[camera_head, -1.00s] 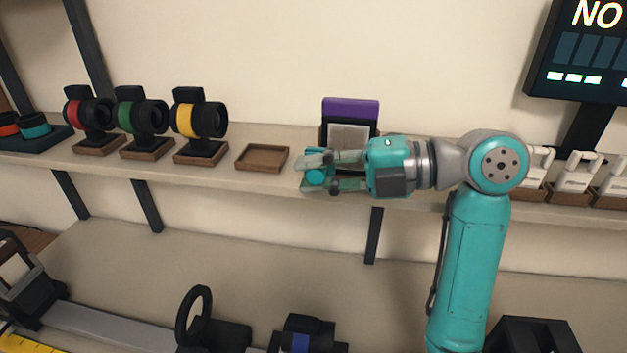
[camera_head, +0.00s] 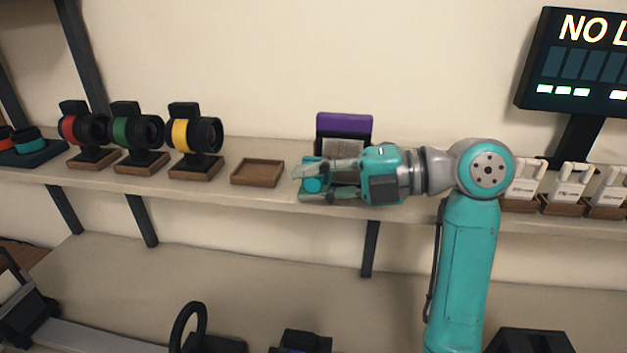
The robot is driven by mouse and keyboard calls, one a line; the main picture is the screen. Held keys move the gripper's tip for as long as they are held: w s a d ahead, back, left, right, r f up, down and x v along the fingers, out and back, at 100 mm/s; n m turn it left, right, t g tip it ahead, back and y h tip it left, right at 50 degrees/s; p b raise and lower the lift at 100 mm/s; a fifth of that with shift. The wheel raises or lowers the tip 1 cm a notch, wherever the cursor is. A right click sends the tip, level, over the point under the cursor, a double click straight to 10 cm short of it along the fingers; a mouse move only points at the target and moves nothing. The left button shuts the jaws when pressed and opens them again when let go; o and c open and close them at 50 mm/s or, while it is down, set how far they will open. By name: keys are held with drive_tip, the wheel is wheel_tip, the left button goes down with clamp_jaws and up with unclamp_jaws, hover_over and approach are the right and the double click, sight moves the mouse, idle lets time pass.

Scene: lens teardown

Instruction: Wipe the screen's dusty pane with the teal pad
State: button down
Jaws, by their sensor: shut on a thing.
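The screen (camera_head: 343,125) stands at the back of the shelf against the wall, with a purple top band and a dark frame. Its greyish, dull pane (camera_head: 345,147) shows above my gripper; its lower part is hidden behind the gripper. My gripper (camera_head: 306,184) points left, in front of the screen, with its fingers shut on the teal pad (camera_head: 313,184). The pad is partly covered by the fingers. It sits at the screen's lower left in the picture; I cannot tell whether it touches the screen.
An empty wooden tray (camera_head: 257,184) lies just left of my gripper. Red, green and yellow ringed lenses (camera_head: 180,134) on stands are further left. White devices in wooden holders (camera_head: 570,185) and a dark display (camera_head: 580,70) are at right.

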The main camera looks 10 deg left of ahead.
drive_tip(key=shift+w, duration=0.95)
drive_tip(key=shift+d, duration=0.15)
drive_tip(key=shift+s+d, duration=0.1)
drive_tip(key=shift+d, duration=3.3)
